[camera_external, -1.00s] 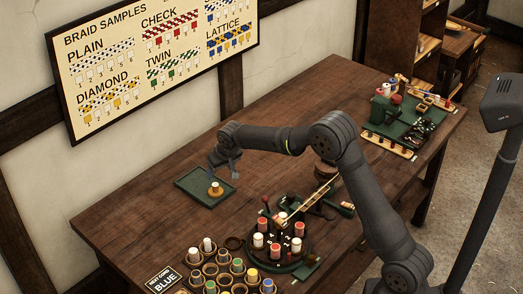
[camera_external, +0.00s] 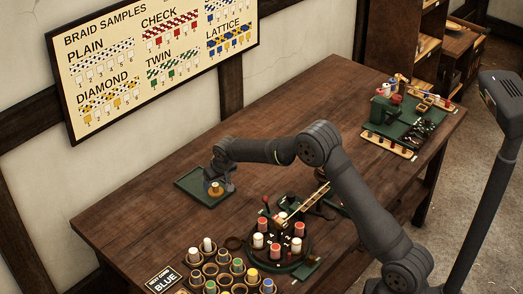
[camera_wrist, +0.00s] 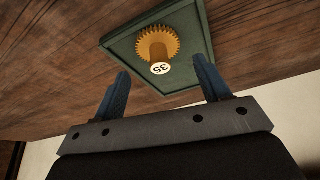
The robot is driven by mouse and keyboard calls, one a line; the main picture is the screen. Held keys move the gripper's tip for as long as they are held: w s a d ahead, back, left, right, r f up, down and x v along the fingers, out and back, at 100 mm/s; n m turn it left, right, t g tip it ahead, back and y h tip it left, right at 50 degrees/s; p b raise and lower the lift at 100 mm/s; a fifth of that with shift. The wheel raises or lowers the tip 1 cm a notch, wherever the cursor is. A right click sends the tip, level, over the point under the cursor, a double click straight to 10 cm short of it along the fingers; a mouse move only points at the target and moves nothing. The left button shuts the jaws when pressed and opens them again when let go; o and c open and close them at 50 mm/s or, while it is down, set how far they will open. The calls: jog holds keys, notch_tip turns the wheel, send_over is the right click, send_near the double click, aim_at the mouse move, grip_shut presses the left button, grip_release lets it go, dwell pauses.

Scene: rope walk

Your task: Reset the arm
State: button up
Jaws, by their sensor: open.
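My gripper (camera_external: 220,185) is open and empty above the small green tray (camera_external: 190,184) near the wall side of the table. In the wrist view, its two dark blue fingers (camera_wrist: 163,88) stand wide apart. A brass gear (camera_external: 216,190) with a round hub lies on the tray. In the wrist view, the gear (camera_wrist: 143,46) shows its toothed rim and a white hub face marked 35, beyond the fingertips, and the tray (camera_wrist: 117,46) lies around it. In that view nothing sits between the fingers.
A round braiding stand (camera_external: 280,262) with red and white bobbins is at the table's front middle. A rack of coloured bobbins (camera_external: 225,278) and a sign reading BLUE (camera_external: 162,280) are near the front edge. A green machine (camera_external: 384,112) stands at the far right.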

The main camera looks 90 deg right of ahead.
aim_at(215, 186)
jog(key=x, duration=0.4)
jog(key=shift+f, duration=0.1)
jog(key=shift+r, duration=0.8)
jog(key=shift+a+r, duration=0.1)
jog(key=shift+r, duration=0.45)
jog(key=shift+f, duration=0.1)
